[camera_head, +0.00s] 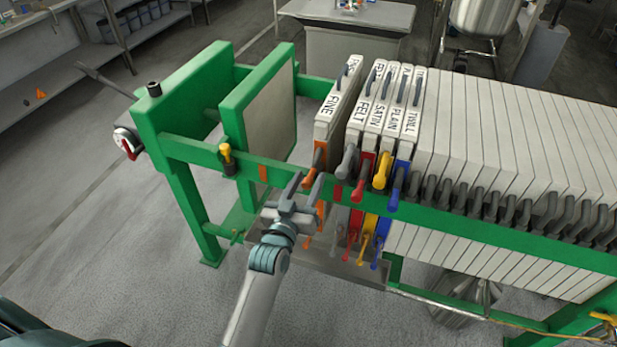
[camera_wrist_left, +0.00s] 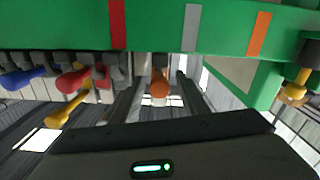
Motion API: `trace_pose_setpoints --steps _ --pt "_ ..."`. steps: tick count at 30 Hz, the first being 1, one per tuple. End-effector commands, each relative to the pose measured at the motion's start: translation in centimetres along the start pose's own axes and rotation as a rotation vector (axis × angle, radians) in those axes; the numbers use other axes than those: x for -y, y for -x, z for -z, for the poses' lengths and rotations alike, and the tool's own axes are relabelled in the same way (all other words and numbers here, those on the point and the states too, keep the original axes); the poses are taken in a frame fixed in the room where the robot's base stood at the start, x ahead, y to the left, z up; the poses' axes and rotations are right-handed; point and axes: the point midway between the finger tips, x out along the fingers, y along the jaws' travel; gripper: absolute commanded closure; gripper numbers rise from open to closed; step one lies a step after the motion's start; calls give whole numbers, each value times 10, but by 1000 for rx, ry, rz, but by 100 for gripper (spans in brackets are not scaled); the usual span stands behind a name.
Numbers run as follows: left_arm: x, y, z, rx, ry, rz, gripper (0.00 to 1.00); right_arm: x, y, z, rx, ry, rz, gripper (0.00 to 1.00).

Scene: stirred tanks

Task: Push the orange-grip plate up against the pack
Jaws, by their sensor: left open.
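The orange-grip plate (camera_head: 338,110), labelled FINE, stands upright on the green press frame. A narrow gap separates it from the pack's nearest plate, FELT (camera_head: 361,122), to its right. Its orange grip (camera_head: 314,163) sticks out over the near rail; a round orange grip end also shows in the left wrist view (camera_wrist_left: 160,84). My left gripper (camera_head: 307,184) is open at the near rail, beside the orange grip. In the wrist view its fingers (camera_wrist_left: 157,92) lie on either side of the orange end; contact cannot be told. My right gripper is not in view.
The pack (camera_head: 500,130) continues right with red, yellow, blue and black grips close together. A green near rail (camera_head: 450,225) runs along the front. A green pressing plate (camera_head: 262,100) stands left, with open room before the orange-grip plate. A metal tray (camera_head: 345,262) hangs below.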

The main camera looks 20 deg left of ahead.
Motion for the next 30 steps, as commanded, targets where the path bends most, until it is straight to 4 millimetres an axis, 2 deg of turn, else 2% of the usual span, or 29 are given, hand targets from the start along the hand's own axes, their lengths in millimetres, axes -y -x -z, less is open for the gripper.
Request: trace_pose_setpoints --steps 3,12,13,18,24,30 --pt "0 -6 0 0 0 0 60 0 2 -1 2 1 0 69" --pt "0 -7 0 0 0 0 60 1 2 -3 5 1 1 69" --pt "0 -7 0 0 0 0 62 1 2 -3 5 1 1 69" --pt "0 -7 0 0 0 0 100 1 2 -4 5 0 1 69" --pt "-2 -7 0 1 1 0 100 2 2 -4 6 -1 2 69" --pt "-14 -7 -3 2 3 -1 100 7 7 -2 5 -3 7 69"
